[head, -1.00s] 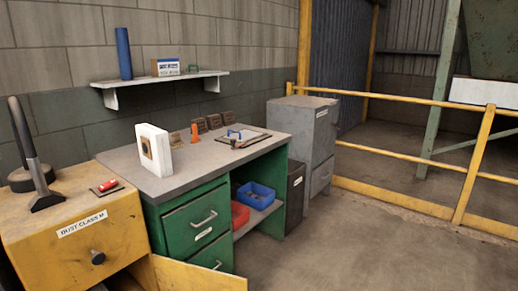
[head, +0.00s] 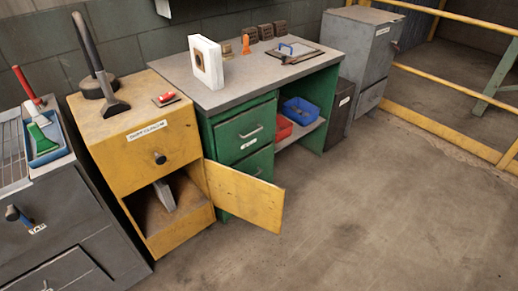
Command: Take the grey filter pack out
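A yellow cabinet (head: 150,108) labelled as a dust class unit stands left of the green desk. Its lower door (head: 243,195) hangs open to the right. In the open lower compartment a grey slab (head: 164,195), which looks like the grey filter pack, stands tilted near the middle. Part of the compartment's inside is in shadow. A black round knob (head: 160,159) sits on the cabinet front above the opening. Neither of my grippers is in view.
A black hose nozzle (head: 112,105) and a small red item (head: 166,98) lie on the cabinet top. A grey cabinet (head: 55,225) stands at left. The floor (head: 330,220) in front is clear.

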